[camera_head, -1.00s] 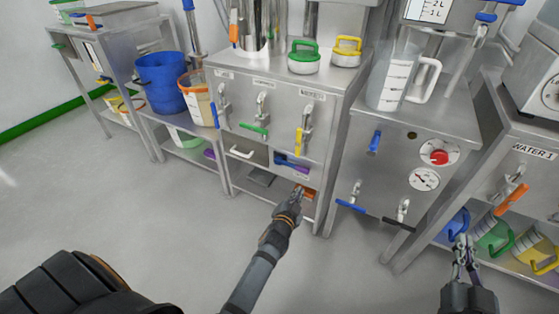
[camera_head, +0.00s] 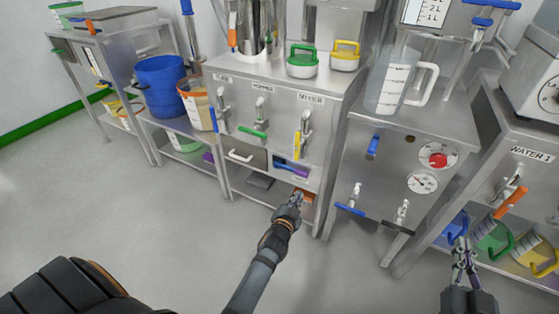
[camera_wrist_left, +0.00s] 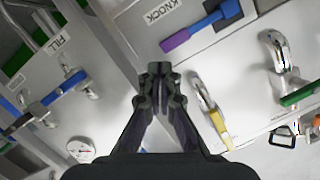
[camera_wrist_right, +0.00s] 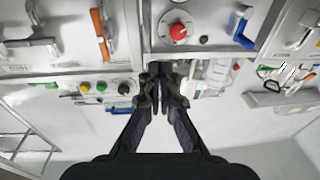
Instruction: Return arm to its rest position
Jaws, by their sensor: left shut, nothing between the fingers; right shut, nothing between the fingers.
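My left gripper (camera_head: 296,198) is in front of the lower part of the middle steel cabinet (camera_head: 270,130), near an orange item on its low shelf. In the left wrist view its fingers (camera_wrist_left: 158,72) are together with nothing between them. My right gripper (camera_head: 462,246) is at the lower right of the head view, in front of the shelf with coloured scoops. In the right wrist view its fingers (camera_wrist_right: 163,72) are also together and empty.
Valve handles (camera_head: 350,209) stick out from the steel stand. A blue bucket (camera_head: 161,86) and a clear jug (camera_head: 393,82) stand on top surfaces. The grey floor (camera_head: 120,210) at left is open.

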